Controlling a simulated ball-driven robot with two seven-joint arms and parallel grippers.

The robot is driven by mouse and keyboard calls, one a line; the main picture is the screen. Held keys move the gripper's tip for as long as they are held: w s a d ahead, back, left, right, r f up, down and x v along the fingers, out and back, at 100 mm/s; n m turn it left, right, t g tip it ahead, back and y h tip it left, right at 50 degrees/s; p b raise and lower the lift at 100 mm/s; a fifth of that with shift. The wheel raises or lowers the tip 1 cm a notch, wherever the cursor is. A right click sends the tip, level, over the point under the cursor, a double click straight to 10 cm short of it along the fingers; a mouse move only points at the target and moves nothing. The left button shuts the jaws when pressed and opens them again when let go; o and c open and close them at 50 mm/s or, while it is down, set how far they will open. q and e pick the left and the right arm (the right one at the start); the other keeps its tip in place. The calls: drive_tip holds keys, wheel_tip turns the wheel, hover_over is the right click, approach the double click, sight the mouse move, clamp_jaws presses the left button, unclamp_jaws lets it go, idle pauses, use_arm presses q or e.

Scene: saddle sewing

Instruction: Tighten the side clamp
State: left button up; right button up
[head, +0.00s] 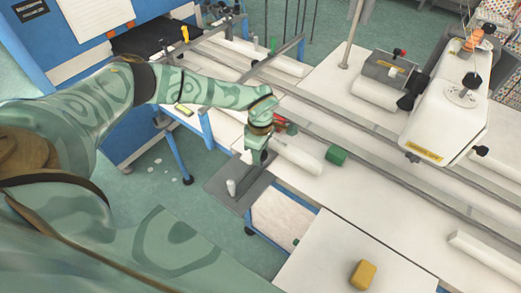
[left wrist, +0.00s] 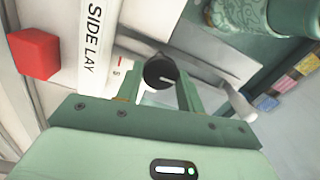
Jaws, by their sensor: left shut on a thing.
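My left gripper (head: 258,152) reaches down in the head view at the near edge of the white bed, beside a white rounded bar (head: 297,158). In the left wrist view its two green fingers stand on either side of a round black knob (left wrist: 160,72) with a pale pointer line, and they are shut on it. The knob sits beside a white bar marked "SIDE LAY" (left wrist: 97,45). In the head view the knob is hidden by my gripper. My right gripper is not in view.
A red block (left wrist: 33,53) lies left of the bar in the left wrist view. A green cylinder (head: 336,155) is on the bed. A grey plate (head: 214,188) carries a small pale cylinder (head: 231,187). A yellow block (head: 362,274) is in front; a white sewing head (head: 445,115) stands right.

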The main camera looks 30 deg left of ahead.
use_arm(q)
drive_tip(key=shift+w+r, duration=0.1)
drive_tip(key=shift+w, duration=0.05)
drive_tip(key=o, duration=1)
wheel_tip(320, 180, up, 16)
drive_tip(key=p, duration=0.2)
